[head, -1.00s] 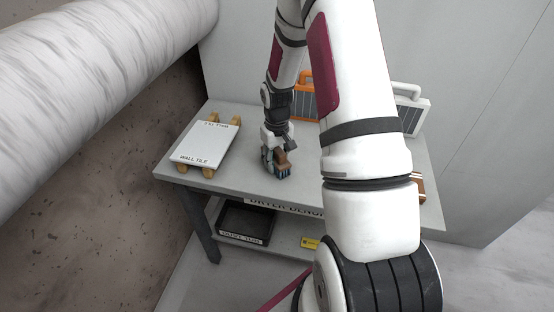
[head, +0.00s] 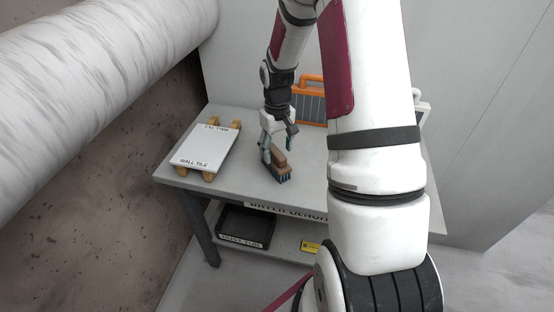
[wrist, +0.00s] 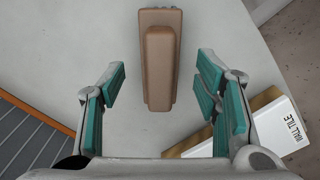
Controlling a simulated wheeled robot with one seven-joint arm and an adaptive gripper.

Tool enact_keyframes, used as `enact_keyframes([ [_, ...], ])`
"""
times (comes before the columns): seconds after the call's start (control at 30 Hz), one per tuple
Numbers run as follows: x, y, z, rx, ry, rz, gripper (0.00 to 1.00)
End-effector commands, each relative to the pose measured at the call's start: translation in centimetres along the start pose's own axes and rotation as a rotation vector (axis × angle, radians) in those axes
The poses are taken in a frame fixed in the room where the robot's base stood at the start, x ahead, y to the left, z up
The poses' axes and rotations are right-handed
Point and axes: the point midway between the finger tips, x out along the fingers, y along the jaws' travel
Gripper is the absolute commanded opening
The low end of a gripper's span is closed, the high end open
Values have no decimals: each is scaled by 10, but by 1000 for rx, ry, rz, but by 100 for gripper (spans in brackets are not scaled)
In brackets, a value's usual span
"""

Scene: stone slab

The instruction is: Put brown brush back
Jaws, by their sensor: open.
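The brown brush (head: 279,163) stands on the bench top near its front edge, its dark bristles facing down. In the wrist view the brown brush (wrist: 159,60) lies ahead of and between the open fingers, with a gap on each side. My gripper (head: 278,140) is open and empty, just above and behind the brush. In the wrist view my gripper (wrist: 158,90) shows teal pads spread apart, touching nothing.
A white wall tile (head: 205,146) rests on wooden supports at the bench's left. An orange-framed panel (head: 312,98) stands at the back. A dust tub (head: 245,226) and a yellow item (head: 310,247) sit on the lower shelf. Bench (head: 235,186) space around the brush is clear.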

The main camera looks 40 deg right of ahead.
Motion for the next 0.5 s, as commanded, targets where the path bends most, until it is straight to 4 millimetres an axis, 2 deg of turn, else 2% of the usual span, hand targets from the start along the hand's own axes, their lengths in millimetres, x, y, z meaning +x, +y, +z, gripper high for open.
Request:
enact_keyframes([
  [0.03,-11,0,-1,0,5,2,57],
  [0.2,-39,0,-1,0,3,1,57],
  [0.43,-59,-2,0,-3,4,3,57],
  [0.5,-71,-7,2,-8,13,10,57],
])
